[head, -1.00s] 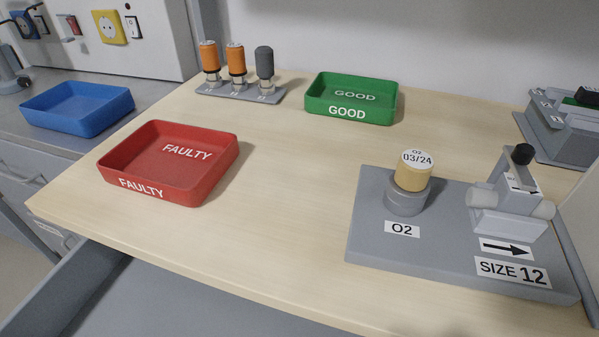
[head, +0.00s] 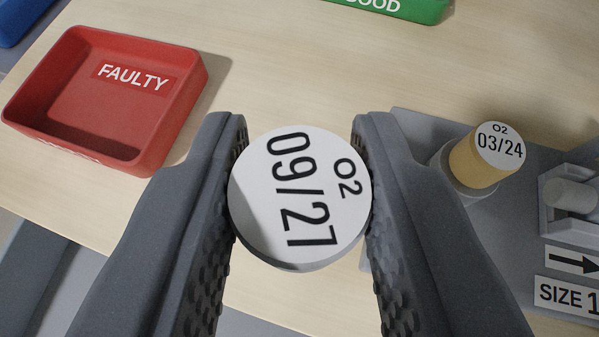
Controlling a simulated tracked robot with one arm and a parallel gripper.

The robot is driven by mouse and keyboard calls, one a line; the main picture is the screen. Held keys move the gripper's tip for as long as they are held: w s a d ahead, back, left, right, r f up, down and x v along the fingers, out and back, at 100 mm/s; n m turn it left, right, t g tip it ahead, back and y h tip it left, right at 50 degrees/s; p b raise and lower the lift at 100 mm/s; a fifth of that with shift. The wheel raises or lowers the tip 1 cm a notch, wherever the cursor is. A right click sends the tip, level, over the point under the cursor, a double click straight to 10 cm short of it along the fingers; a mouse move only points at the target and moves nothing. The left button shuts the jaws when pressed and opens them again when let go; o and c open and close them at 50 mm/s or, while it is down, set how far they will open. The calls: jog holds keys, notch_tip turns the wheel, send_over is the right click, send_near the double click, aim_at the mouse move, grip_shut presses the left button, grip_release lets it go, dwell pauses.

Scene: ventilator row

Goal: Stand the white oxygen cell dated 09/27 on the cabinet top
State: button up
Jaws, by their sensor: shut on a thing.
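The white oxygen cell (head: 297,205) is between the fingers of my gripper (head: 300,200), which is shut on it. Its round top faces the camera and reads O2 09/27, turned sideways in the picture. The cell's lower part is hidden behind its top. The wooden cabinet top (head: 290,80) lies behind and below it; I cannot tell how high the cell is above the surface.
A yellow cell marked O2 03/24 (head: 487,155) sits in a socket on the grey plate (head: 415,128) at the right. The empty red FAULTY tray (head: 105,125) is at the left. The green GOOD tray (head: 420,10) is at the top edge. The middle of the wood is clear.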

jog(key=s+d+f+n+y+b, duration=0.35)
jog(key=s+f+b, duration=0.45)
jog(key=b, duration=1)
jog(key=w+a, duration=0.1)
jog(key=w, duration=0.3)
jog(key=w+a+b, duration=0.1)
jog(key=w, duration=0.3)
jog(key=w+a, duration=0.1)
jog(key=w, duration=0.4)
jog(key=shift+a+b, duration=0.3)
jog(key=shift+f+b, duration=1.15)
jog(key=shift+f, duration=0.6)
jog(key=shift+r, duration=0.1)
jog(key=o, duration=1)
jog(key=shift+c, duration=0.2)
